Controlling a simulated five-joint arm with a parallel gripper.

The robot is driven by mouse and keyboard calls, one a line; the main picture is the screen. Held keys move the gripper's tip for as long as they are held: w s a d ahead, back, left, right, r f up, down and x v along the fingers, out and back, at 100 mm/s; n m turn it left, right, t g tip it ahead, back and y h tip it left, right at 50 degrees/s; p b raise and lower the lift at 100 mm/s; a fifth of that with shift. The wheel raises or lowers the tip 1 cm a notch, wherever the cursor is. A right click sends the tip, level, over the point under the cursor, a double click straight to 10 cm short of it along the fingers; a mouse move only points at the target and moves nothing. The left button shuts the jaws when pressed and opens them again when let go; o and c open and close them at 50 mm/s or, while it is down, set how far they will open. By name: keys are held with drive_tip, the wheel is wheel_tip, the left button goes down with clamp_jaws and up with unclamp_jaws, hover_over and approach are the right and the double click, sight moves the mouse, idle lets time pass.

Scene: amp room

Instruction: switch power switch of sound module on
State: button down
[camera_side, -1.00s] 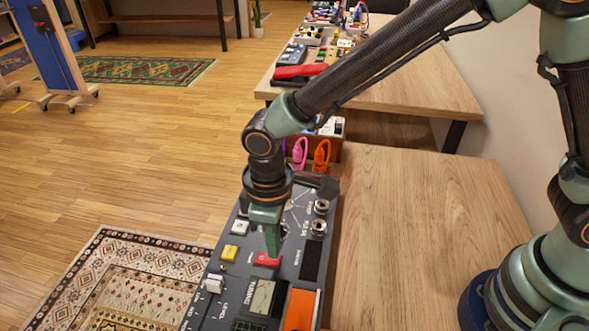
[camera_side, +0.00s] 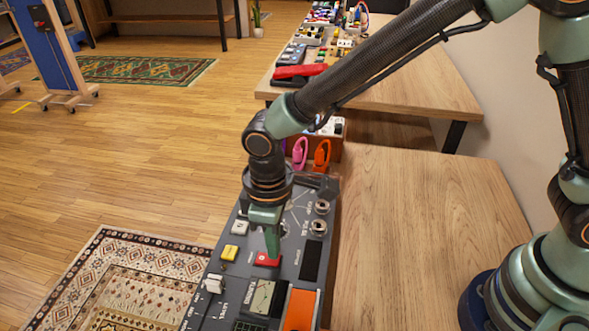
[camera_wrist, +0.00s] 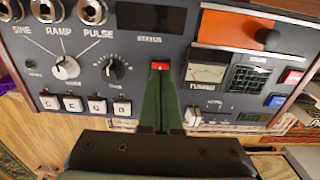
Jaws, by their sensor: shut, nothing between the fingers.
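The sound module (camera_side: 238,271) is a dark grey panel on the table, with knobs, jacks, buttons and a meter. Its red power switch (camera_side: 268,259) sits near the panel's middle, and it also shows in the wrist view (camera_wrist: 160,66), partly covered by my fingertips. My gripper (camera_side: 272,254) points down at the switch with its green fingers closed and nothing between them. In the wrist view the closed fingertips (camera_wrist: 161,76) are right at the near edge of the red switch. I cannot tell whether they touch it, and the switch's position is unclear.
The wooden table (camera_side: 430,225) to the right is bare.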

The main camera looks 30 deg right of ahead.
drive_tip(key=shift+f, duration=0.85)
idle(0.4)
drive_tip(key=shift+r, duration=3.5)
drive_tip(key=w+d+r+m+t+y, duration=0.1)
drive_tip(key=d+r+m, duration=0.1)
drive_tip(key=d+r, duration=0.3)
drive_tip(key=w+d+r+m+t, duration=0.1)
drive_tip(key=d+r+m, duration=0.15)
drive_tip(key=d, duration=0.55)
drive_tip(key=s+d+r+m+t, duration=0.1)
drive_tip(key=s+d+r+m, duration=0.1)
drive_tip(key=d, duration=0.5)
drive_tip(key=s+d+r+m+t+h, duration=0.1)
drive_tip(key=s+d+r+m+t, duration=0.1)
drive_tip(key=d, duration=0.5)
drive_tip(key=shift+s+d+r+t, duration=0.25)
drive_tip(key=shift+s+r+t, duration=0.1)
drive_tip(key=shift+s, duration=0.25)
